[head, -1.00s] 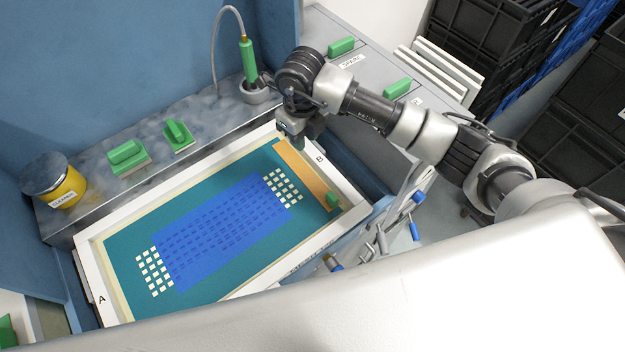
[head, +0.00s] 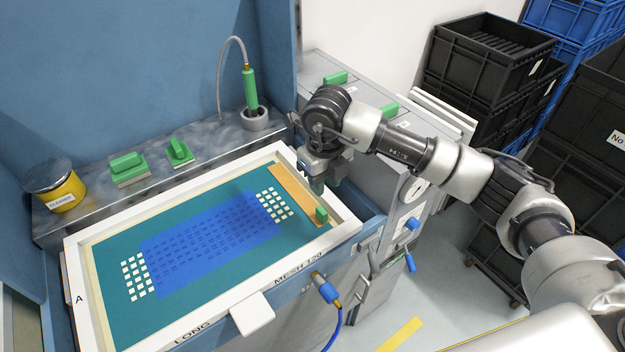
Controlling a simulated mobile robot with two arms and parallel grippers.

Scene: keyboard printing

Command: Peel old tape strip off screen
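The screen is a white-framed panel (head: 88,298) with teal mesh and a blue patterned middle, lying in a blue-grey sink. An orange-brown tape strip (head: 290,186) lies along its right end. A small green tab (head: 321,214) stands at the strip's near end. My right gripper (head: 317,187) points down over the frame's right side, beside the strip and a little beyond the tab. It looks apart from the tab; its height above the frame is hard to judge. The fingers are small and dark, and their opening does not show. My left gripper is out of view.
The ledge behind holds a yellow tin (head: 65,196), two green-handled tools (head: 127,169) (head: 179,151) and a green hose-fed tool (head: 249,91) in a round holder. Blue-handled valves (head: 330,293) stick out in front. Black crates (head: 487,50) stand at the right.

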